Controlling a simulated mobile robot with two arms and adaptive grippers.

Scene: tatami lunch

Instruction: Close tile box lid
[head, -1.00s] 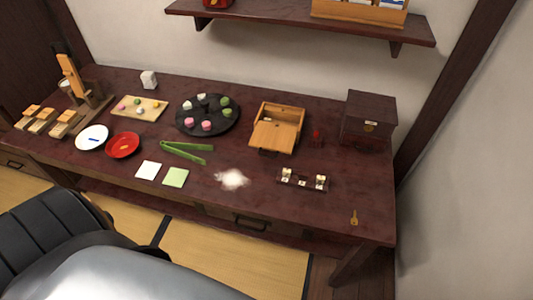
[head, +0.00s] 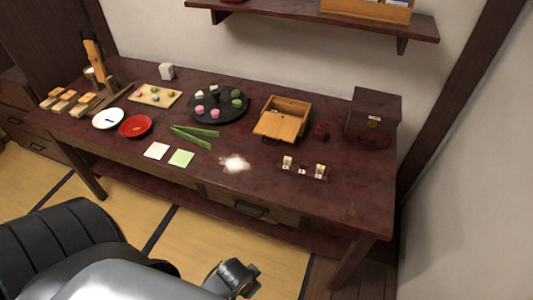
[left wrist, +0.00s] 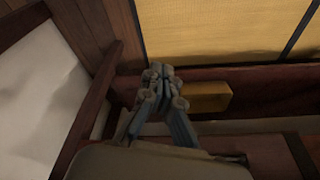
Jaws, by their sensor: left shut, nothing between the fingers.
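A light wooden box (head: 291,103) stands on the dark table, right of the middle in the head view. Its flat wooden lid (head: 279,124) lies toward the front edge, and the back part of the box is open. What is inside is too small to tell. My left gripper (left wrist: 163,70) shows in the left wrist view, with its fingers together and nothing between them. It is away from the box, over a dark wooden edge with tatami beyond. The box is not recognisable in that view. My right gripper is not in view.
A dark chest (head: 372,119) stands right of the box, with a small red item (head: 320,131) between them. A round black tray (head: 219,106) stands left. A shelf (head: 310,18) hangs above.

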